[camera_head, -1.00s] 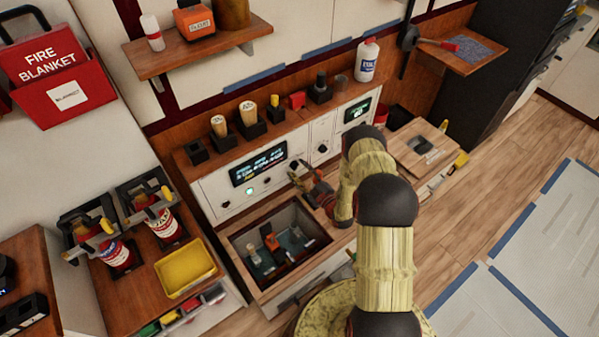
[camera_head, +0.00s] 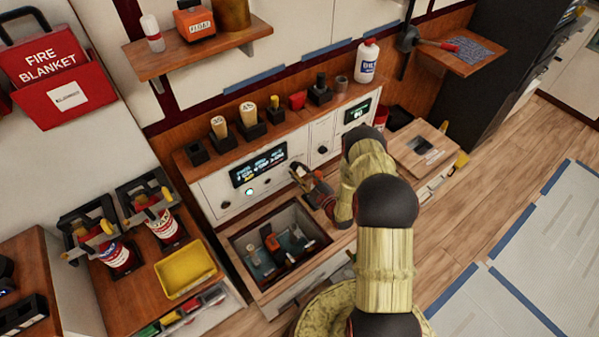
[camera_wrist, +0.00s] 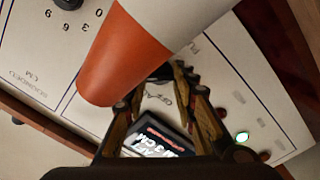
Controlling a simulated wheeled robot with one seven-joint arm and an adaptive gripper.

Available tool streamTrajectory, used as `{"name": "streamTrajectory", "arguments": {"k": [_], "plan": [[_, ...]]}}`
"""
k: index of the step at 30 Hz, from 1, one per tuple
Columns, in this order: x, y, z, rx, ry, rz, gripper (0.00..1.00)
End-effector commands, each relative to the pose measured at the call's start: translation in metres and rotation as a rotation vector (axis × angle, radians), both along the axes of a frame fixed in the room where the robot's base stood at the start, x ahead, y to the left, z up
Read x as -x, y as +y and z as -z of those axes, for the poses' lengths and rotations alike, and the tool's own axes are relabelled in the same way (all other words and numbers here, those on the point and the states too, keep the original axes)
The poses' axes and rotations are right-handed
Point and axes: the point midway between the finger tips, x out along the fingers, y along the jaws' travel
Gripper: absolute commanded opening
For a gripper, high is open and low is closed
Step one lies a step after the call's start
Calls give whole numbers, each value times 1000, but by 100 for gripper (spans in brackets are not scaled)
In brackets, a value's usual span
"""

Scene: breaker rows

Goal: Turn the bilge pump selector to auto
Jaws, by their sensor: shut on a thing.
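The white control panel (camera_head: 222,194) stands behind the sunken bin. My gripper (camera_head: 298,172) is at the panel's face, right of the lit display (camera_head: 258,165). In the wrist view my fingers (camera_wrist: 165,78) reach the panel beside a small label that seems to begin with "OFF". They are shut on what appears to be the bilge pump selector's knob. The knob is hidden by the fingers and by a large orange-and-white tapered body (camera_wrist: 125,55) in front, so its pointer cannot be read. A round lamp (camera_wrist: 242,136) glows on the panel.
A sounding dial (camera_wrist: 68,3) lies nearby, marked with numbers. The open bin (camera_head: 240,243) below my gripper holds several small items. The wooden shelf (camera_head: 280,118) above the panel carries several blocks and a white bottle (camera_head: 367,61). A yellow tray (camera_head: 185,269) is at left.

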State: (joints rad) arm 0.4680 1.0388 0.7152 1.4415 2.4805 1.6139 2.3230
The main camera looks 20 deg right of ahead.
Motion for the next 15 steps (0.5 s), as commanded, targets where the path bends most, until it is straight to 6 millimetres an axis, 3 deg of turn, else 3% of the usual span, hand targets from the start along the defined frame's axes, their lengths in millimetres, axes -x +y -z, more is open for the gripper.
{"name": "streamTrajectory", "arguments": {"k": [8, 15], "plan": [[0, 0, 1, 34, -6, -1, 2], [0, 0, 1, 165, -31, -1, 2]]}}
